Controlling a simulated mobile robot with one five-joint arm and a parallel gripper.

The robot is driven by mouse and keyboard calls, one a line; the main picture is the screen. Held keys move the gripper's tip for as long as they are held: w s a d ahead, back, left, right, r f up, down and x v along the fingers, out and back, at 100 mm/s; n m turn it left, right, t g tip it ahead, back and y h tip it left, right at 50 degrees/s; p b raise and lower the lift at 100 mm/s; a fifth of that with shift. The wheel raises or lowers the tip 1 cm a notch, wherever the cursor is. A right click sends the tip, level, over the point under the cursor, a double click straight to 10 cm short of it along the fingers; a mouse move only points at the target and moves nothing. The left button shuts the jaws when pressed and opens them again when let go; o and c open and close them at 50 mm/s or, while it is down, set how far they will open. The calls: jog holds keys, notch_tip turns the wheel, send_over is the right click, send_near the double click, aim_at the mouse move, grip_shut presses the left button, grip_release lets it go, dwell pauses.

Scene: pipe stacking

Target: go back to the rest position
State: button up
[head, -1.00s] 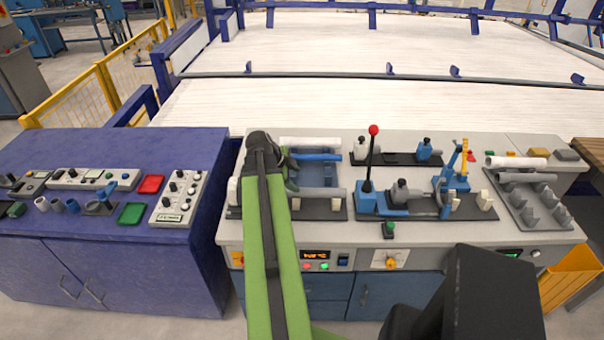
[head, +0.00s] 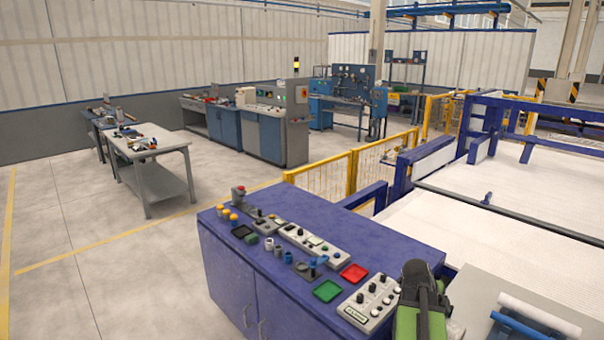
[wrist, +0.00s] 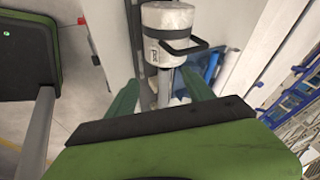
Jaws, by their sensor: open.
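My gripper (wrist: 160,76) shows in the wrist view with its two green fingers spread apart and nothing between them. Beyond the fingertips is a white cylinder (wrist: 166,20) with a black handle; I cannot tell how far off it is. In the head view my green arm (head: 420,318) rises at the bottom right, with a black joint on top. The gripper itself cannot be made out there.
A grey table (head: 150,152) stands farther left. The floor between is clear.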

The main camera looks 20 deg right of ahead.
jog(key=w+a+f+n+t+y, duration=0.1)
jog(key=w+a+n, duration=0.3)
jog(key=a, duration=0.5)
jog(key=w+a+f+n+t+b, duration=0.1)
jog(key=w+a+n, duration=0.1)
jog(key=w+a, duration=0.55)
jog(key=w+a+f+n+y, duration=0.1)
jog(key=w+a+n, duration=0.25)
jog(key=a, duration=0.65)
jog(key=s+a+f+n+y, duration=0.1)
jog(key=a+n+y, duration=0.1)
jog(key=a+n, duration=0.8)
jog(key=s+a+f+n+y, duration=0.1)
jog(key=a+n+y, duration=0.1)
jog(key=a+n, duration=0.8)
jog(key=shift+s+a+f+g+b, duration=0.15)
jog(key=shift+a+f+g+b, duration=0.2)
jog(key=shift+a, duration=0.6)
jog(key=shift+r, duration=0.1)
